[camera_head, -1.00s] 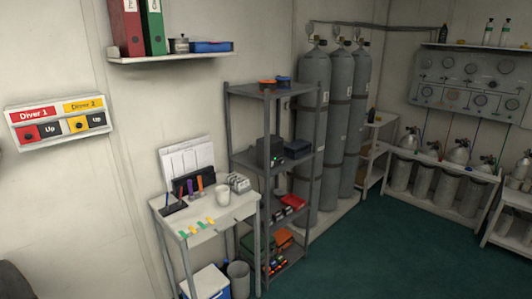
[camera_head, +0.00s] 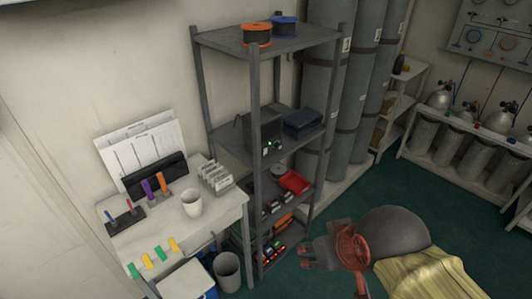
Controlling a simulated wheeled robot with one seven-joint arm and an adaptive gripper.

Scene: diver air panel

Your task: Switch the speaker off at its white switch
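A dark box with a small green light, which looks like the speaker (camera_head: 262,132), stands on the middle shelf of the grey rack. Small pale spots show by the light on its front edge; I cannot tell for sure which is the white switch. My gripper (camera_head: 333,272), reddish, is at the lower right, in front of and below the speaker's shelf, well apart from the speaker. Its fingers look spread, with nothing seen between them.
The grey rack (camera_head: 256,90) has upright posts and holds cable reels on top, a dark folded item (camera_head: 303,122) beside the speaker and a red tray (camera_head: 294,182) below. A small white table (camera_head: 215,222) with a mug (camera_head: 191,203) stands left.

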